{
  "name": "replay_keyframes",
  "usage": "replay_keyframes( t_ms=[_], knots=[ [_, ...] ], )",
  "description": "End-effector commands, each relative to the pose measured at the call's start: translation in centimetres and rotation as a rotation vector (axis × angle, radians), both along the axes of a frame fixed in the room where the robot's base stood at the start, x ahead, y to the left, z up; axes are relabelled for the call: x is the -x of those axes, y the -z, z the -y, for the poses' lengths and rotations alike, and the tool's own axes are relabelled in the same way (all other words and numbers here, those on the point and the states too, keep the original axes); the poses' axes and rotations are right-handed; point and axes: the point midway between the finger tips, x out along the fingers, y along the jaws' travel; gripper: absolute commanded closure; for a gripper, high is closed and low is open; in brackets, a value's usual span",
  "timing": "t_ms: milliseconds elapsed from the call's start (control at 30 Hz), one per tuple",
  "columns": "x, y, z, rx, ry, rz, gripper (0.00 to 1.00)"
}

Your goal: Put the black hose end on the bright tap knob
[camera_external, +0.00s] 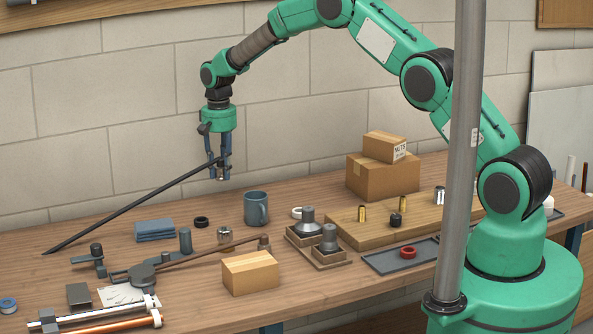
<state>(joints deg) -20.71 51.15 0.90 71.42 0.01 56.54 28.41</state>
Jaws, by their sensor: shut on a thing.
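My gripper (219,172) is raised above the table at the back left, pointing down. It is shut on a long, thin black hose (130,206). The held end is at the fingers. The hose slants down to the left, and its far end is low near the table's back left edge. A small bright metal piece (224,236) stands on the table below and slightly right of the gripper; it may be the tap knob, but it is too small to be sure. The gripper is well above it and apart.
A blue mug (256,208), folded blue cloths (154,230) and a black ring (201,222) stand nearby. A cardboard box (250,272) is in front. A wooden board (430,222) with small brass and black fittings lies right. Grey tools and pipes crowd the front left.

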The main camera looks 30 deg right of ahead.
Motion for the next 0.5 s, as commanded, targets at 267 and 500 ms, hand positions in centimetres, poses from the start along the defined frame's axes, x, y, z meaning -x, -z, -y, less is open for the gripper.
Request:
replay_keyframes(
  t_ms=[267,500],
  knots=[
    [4.9,-0.8,-1.0,0.000,0.022,0.001,0.98],
    [9.4,-1.1,-1.5,0.000,0.042,0.000,0.98]
  ],
)
